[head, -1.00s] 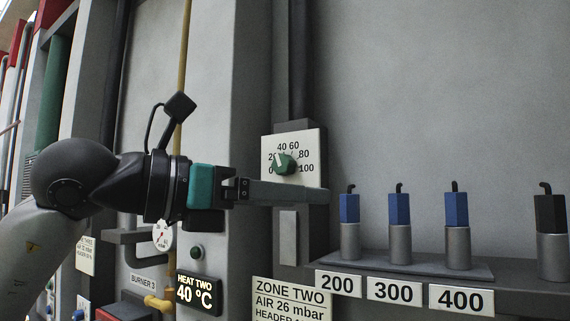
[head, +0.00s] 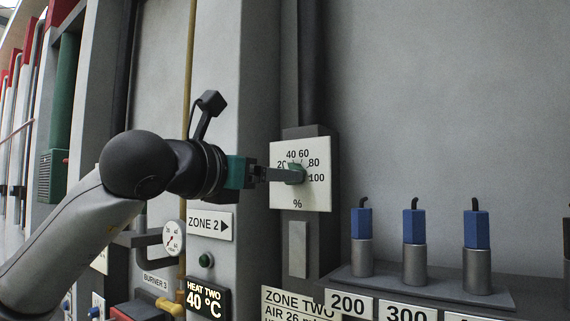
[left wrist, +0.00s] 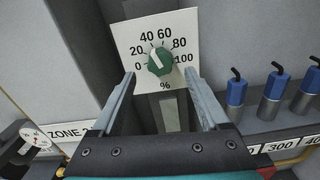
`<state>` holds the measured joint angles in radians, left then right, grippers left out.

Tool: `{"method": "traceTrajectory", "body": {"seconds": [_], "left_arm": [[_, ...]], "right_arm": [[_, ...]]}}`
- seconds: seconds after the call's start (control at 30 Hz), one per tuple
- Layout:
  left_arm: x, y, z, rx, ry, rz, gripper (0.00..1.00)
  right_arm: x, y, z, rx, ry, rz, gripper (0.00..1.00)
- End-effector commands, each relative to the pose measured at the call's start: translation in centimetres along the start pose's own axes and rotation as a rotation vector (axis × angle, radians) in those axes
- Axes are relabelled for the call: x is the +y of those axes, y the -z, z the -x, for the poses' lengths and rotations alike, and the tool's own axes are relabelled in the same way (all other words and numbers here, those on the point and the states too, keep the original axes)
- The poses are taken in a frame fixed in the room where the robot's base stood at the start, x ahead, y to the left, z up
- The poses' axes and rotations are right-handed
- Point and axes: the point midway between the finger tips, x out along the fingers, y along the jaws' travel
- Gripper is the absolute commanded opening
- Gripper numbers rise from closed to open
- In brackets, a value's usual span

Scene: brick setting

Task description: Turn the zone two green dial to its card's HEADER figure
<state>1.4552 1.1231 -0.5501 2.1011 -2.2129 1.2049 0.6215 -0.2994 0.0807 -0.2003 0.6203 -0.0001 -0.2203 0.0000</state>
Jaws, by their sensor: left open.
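The green dial (head: 297,174) sits on a white percent plate (head: 303,203) marked 0 to 100. In the left wrist view the dial (left wrist: 160,63) has a white pointer mark aimed up and left, roughly toward 40. My left gripper (head: 284,174) reaches to the dial from the left in the head view. In the left wrist view the gripper (left wrist: 160,79) is open, its fingers on either side below the dial, with no visible contact. The zone two card (head: 300,303) shows at the bottom edge, its HEADER line cut off.
A shelf (head: 405,288) at the lower right holds several blue-topped cylinders, with labels 200 and 300 readable. A ZONE 2 arrow sign (head: 209,223), a gauge (head: 173,239) and a HEAT TWO 40 °C display (head: 207,298) are below my arm. The wall right of the plate is clear.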

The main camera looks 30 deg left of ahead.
Motion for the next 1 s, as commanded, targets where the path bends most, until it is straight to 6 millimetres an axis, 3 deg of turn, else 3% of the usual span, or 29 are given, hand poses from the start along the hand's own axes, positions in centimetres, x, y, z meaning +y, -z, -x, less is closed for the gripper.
{"method": "traceTrajectory", "body": {"seconds": [0.23,0.63,1.0], "left_arm": [[0.0,-0.1,-3.4,0.001,0.002,0.001,0.78],[0.0,0.1,-4.2,0.0,0.001,0.0,0.78],[0.0,0.0,-4.1,0.0,0.001,0.0,0.37]], "right_arm": [[0.0,0.1,1.6,-0.001,0.001,0.001,0.5],[0.0,0.1,1.7,-0.001,0.001,0.001,0.5],[0.0,0.1,1.7,-0.001,0.001,0.0,0.5]]}}
